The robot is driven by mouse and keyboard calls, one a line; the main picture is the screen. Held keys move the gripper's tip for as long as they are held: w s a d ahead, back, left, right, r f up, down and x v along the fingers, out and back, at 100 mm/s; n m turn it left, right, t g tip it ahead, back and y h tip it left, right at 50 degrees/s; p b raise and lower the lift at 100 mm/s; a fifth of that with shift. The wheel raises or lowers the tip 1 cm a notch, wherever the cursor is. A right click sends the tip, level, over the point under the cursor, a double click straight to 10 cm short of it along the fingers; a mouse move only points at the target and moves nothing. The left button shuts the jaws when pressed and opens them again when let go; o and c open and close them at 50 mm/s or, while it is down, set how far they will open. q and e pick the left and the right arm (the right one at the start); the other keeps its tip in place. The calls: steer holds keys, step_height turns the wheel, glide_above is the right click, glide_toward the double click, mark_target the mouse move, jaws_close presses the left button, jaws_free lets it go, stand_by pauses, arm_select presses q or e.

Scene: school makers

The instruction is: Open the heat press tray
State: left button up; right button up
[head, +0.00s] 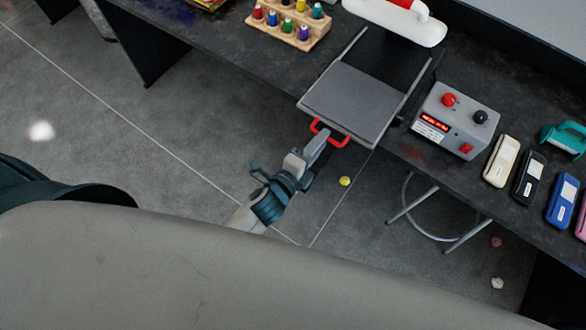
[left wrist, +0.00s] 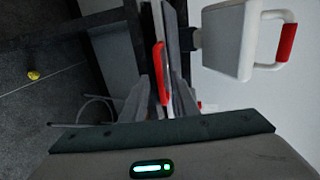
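The heat press tray (head: 352,98) is a flat grey plate that sticks out past the front edge of the table on two side rails. Its red handle (head: 343,139) is at its front. My left gripper (head: 322,139) is at the left part of this handle, with its fingers shut on it. In the left wrist view the red handle (left wrist: 160,72) stands between the two fingers. The white heat press (head: 395,18) with a red grip is behind the tray; it also shows in the left wrist view (left wrist: 228,42). My right gripper is not in view.
A grey control box (head: 455,118) with knobs stands right of the tray. Several bottles in a wooden rack (head: 289,22) are to the left. Several coloured cases and a teal tool (head: 565,138) lie farther right. A stool (head: 435,222) is under the table. Open floor lies in front.

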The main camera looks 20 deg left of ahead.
arm_select(q)
steer(key=b+v, duration=0.4)
steer(key=v, duration=1.2)
steer(key=shift+s, duration=0.2)
steer(key=shift+a+f, duration=0.1)
steer(key=shift+f, duration=0.1)
steer(key=s+a+f+n+g+y, duration=0.1)
steer(key=s+a+f+n+g, duration=0.15)
steer(key=f, duration=0.95)
steer(key=s+a+f+n+g+y, duration=0.15)
steer(key=f+n, duration=0.25)
steer(key=f, duration=0.8)
steer(key=s+a+f+n+g+y, duration=0.1)
steer(key=s+a+f+n+g, duration=0.2)
steer(key=f, duration=1)
steer(key=s+a+f+n+g, duration=0.3)
steer(key=s+f+n, duration=0.2)
steer(key=s+f, duration=0.4)
steer(key=s+a+f+n+g+y, duration=0.1)
steer(key=s+a+f+n+g, duration=0.2)
steer(key=s+f, duration=0.6)
steer(key=s+a+n, duration=0.1)
steer(key=s, duration=0.2)
steer(key=shift+s+f+n+g+b, duration=0.25)
steer(key=shift+n+g+b, duration=0.1)
steer(key=shift+g+b, duration=0.05)
